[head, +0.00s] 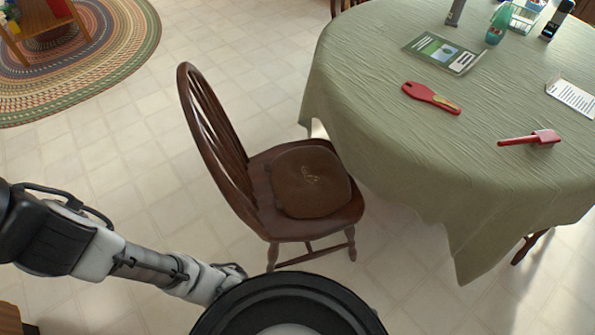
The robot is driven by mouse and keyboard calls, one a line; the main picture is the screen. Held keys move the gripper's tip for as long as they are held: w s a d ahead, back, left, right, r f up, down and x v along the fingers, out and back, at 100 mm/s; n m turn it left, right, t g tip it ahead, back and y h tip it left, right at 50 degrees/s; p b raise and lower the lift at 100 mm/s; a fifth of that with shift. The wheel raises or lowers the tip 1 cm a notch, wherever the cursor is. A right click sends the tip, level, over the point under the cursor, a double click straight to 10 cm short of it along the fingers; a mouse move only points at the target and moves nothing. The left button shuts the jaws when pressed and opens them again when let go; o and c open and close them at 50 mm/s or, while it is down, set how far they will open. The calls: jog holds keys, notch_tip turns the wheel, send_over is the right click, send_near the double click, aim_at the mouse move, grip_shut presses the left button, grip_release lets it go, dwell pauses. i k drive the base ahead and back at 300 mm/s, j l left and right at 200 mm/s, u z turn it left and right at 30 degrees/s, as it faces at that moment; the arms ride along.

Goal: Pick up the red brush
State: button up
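Two red tools lie flat on the green tablecloth of the round table (380,125). The right one, a red brush-like tool (541,137), has a block-shaped head at its right end and a thin handle pointing left. The left one, a red paddle-shaped tool (431,97), has a yellowish mark on it. I cannot tell for certain from their shapes which is the brush. My arm reaches in from the left, low over the floor, well away from the table. Its far end is hidden behind a dark round part at the bottom, and my gripper's fingers do not show.
A dark wooden chair (312,180) with a brown cushion stands between my arm and the table. A braided rug (110,60) lies at upper left. Floor left of the chair is clear.

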aim_at(539, 139)
jog(key=z, duration=1.5)
